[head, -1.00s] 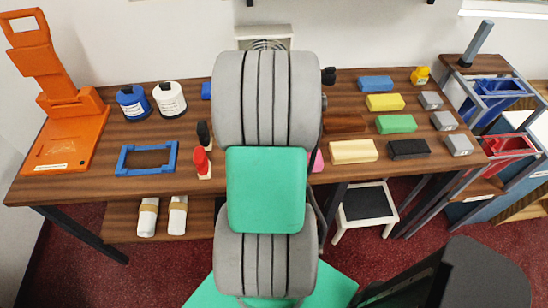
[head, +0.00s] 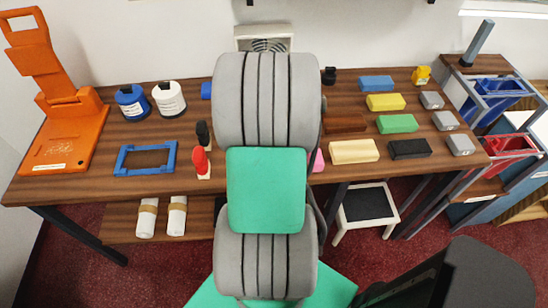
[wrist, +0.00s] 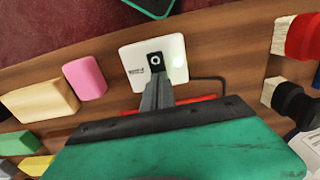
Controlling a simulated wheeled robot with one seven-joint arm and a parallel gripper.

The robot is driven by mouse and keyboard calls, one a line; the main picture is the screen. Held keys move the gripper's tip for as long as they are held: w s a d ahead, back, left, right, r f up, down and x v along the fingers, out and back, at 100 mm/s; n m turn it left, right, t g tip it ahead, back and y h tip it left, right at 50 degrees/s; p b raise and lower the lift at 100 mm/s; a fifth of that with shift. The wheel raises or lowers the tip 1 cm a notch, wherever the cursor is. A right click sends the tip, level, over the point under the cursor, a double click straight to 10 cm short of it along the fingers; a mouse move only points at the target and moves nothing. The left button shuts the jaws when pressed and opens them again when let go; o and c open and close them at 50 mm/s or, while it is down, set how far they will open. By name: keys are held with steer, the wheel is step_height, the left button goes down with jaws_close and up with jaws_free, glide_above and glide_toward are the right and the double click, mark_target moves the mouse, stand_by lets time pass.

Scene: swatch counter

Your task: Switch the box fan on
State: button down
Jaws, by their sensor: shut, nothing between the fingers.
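The white box fan (head: 264,38) stands against the wall at the back of the counter in the head view. My arm hides its lower part. In the wrist view a white switch plate (wrist: 138,57) lies on the wood, with a black switch (wrist: 155,60) at its middle and a glowing green light on its right side. A dark cord runs off from the plate. My gripper (wrist: 156,82) is shut and empty, its fingertips at the near edge of the black switch. I cannot tell whether they touch. My arm hides the gripper and plate in the head view.
A pink block (wrist: 85,78) and a cream block (wrist: 40,101) lie left of the plate in the wrist view. A blue frame (head: 146,160) and coloured blocks (head: 397,124) occupy the counter in the head view.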

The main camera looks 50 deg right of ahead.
step_height(320, 180, up, 7)
steer(key=p, duration=0.5)
stand_by(0.4)
